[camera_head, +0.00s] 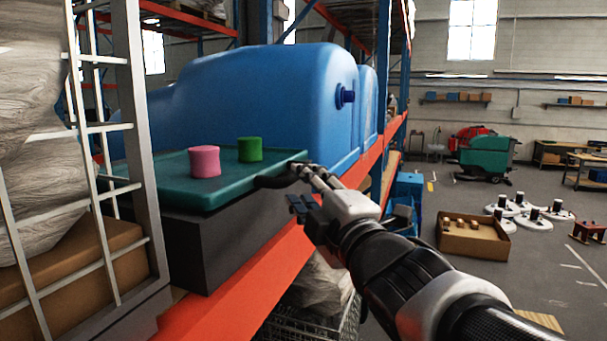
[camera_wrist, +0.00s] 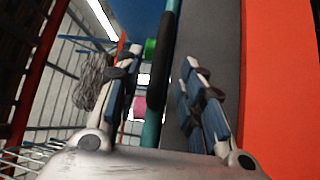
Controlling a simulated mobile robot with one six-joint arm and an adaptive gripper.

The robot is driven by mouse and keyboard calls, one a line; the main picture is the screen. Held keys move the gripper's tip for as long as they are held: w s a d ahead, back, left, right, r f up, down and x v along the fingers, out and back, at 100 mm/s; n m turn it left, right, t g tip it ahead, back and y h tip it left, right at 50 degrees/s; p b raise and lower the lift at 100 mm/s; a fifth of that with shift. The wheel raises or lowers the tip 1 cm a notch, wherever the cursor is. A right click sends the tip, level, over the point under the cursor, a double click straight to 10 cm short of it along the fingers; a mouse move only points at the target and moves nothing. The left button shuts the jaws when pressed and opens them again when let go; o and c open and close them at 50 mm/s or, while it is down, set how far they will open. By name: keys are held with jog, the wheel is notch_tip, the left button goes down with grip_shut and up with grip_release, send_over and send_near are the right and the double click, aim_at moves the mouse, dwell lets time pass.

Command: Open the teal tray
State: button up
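The teal tray (camera_head: 165,183) lies flat on top of a dark grey box (camera_head: 200,250) on the shelf. A dark handle (camera_head: 275,181) sticks out from its right front edge. A pink cylinder (camera_head: 204,161) and a green cylinder (camera_head: 250,149) stand on the tray. My gripper (camera_head: 300,186) is at the handle's right end. In the wrist view, the gripper (camera_wrist: 162,70) is open, with the tray's teal edge (camera_wrist: 152,118) and the dark handle (camera_wrist: 166,50) between its spread fingers. I cannot tell whether a finger touches the handle.
An orange shelf beam (camera_head: 245,287) runs below the box. A metal cage (camera_head: 140,150) stands close on the left. A large blue tank (camera_head: 255,95) is behind the tray. On the floor at the right are a cardboard box (camera_head: 472,244) and a green scrubber machine (camera_head: 485,157).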

aim_at(297, 179)
jog(key=p+x, duration=0.1)
jog(key=x, duration=0.5)
jog(key=shift+c, duration=0.2)
grip_shut()
dwell(0.5)
